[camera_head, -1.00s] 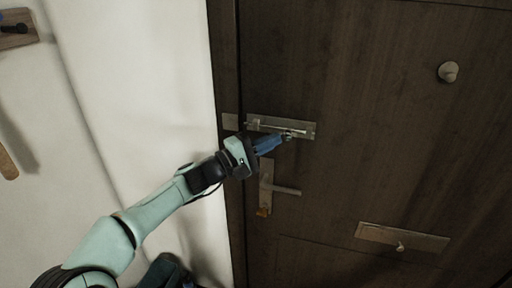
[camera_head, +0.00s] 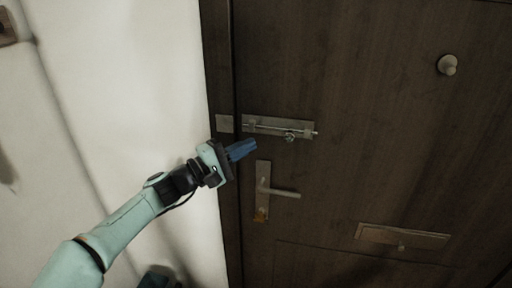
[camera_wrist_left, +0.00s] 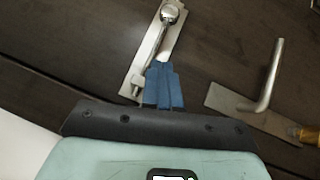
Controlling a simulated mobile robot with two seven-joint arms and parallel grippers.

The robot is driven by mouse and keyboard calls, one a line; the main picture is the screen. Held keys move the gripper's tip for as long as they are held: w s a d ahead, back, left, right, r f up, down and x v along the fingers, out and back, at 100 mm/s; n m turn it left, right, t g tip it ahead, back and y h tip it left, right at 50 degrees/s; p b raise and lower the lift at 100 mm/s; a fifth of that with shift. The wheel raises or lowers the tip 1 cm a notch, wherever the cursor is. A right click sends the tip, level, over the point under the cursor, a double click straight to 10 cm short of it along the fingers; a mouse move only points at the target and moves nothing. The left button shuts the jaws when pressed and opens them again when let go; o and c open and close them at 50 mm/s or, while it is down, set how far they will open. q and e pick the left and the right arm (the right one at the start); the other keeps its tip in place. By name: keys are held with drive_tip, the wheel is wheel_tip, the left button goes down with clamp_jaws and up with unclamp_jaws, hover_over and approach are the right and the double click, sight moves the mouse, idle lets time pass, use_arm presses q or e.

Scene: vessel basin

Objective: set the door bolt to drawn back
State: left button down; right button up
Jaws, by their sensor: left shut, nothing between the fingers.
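The door bolt (camera_head: 278,128) is a metal plate with a thin rod lying across the dark door. Its small knob (camera_head: 289,137) hangs toward the right part of the plate, and the rod's right end sticks out slightly past the plate. No rod shows across the gap to the keeper plate (camera_head: 224,122) on the frame. My left gripper (camera_head: 252,145) is shut and empty, just below the bolt's left part and apart from the knob. In the left wrist view, the blue fingers (camera_wrist_left: 163,70) overlap the near end of the bolt plate (camera_wrist_left: 158,45). My right gripper is out of view.
A lever handle (camera_head: 284,193) sits below the bolt, close to my left gripper. A letter plate (camera_head: 402,236) is lower right and a round knob (camera_head: 447,65) upper right. White wall (camera_head: 120,90) lies left of the door frame.

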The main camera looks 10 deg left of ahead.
use_arm(q)
drive_tip(key=b+v, duration=0.1)
drive_tip(key=v, duration=0.6)
drive_tip(key=shift+s+d+b, duration=0.25)
drive_tip(key=shift+s+b, duration=0.1)
drive_tip(key=shift+s, duration=0.05)
